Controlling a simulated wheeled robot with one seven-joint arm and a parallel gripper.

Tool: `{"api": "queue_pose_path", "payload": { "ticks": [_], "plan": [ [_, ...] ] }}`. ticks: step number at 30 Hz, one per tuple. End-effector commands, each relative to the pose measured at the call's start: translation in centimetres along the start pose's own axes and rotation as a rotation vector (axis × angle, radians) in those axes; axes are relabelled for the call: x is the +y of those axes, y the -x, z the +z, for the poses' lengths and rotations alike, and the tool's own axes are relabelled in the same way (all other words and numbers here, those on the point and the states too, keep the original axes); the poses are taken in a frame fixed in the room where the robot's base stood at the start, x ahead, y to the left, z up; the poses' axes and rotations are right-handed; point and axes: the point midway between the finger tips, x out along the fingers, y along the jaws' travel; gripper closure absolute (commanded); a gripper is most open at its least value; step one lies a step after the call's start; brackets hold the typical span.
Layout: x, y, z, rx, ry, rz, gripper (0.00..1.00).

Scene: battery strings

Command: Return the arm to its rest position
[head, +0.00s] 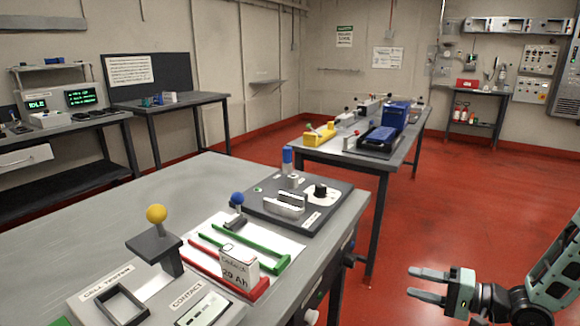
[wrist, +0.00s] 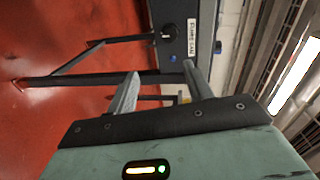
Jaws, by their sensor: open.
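My gripper (head: 428,283) is at the lower right of the head view, over the red floor and to the right of the near workbench. Its two fingers are apart with nothing between them. My arm reaches in from the right edge, bent, with its upper part cut off by the frame. In the wrist view my gripper (wrist: 160,90) shows two separated fingers, with the red floor and the side of a bench behind them. The gripper touches nothing that I can see.
The near grey workbench (head: 60,235) holds a yellow-knobbed lever (head: 157,214), a white cell block (head: 239,272), green and red rails, and a dial panel (head: 320,192). Knobs stick out from its right side. A second bench (head: 384,168) stands behind. Red floor (head: 450,205) is clear around my gripper.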

Motion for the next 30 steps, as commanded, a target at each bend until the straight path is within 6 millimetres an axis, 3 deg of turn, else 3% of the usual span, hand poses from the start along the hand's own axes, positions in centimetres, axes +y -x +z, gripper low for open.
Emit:
{"api": "queue_pose_path", "payload": {
  "ticks": [1,6,10,13,19,24,27,30],
  "plan": [
    [-1.4,-1.5,-0.2,-0.017,0.075,0.077,0.49],
    [-4.6,-6.0,-0.2,-0.071,0.373,0.41,0.49],
    [-8.1,-7.8,1.5,-0.141,0.571,0.637,0.49],
    [-11.2,-8.3,3.9,-0.215,0.699,0.788,0.49],
    [-17.9,-6.5,11.8,-0.428,0.877,1.016,0.49],
    [-22.8,-2.7,20.4,-0.669,0.952,1.106,0.49],
    [-24.6,-0.3,24.6,-0.801,0.97,1.113,0.49],
    [-25.8,1.4,27.4,-0.894,0.977,1.106,0.49]
  ]
}}
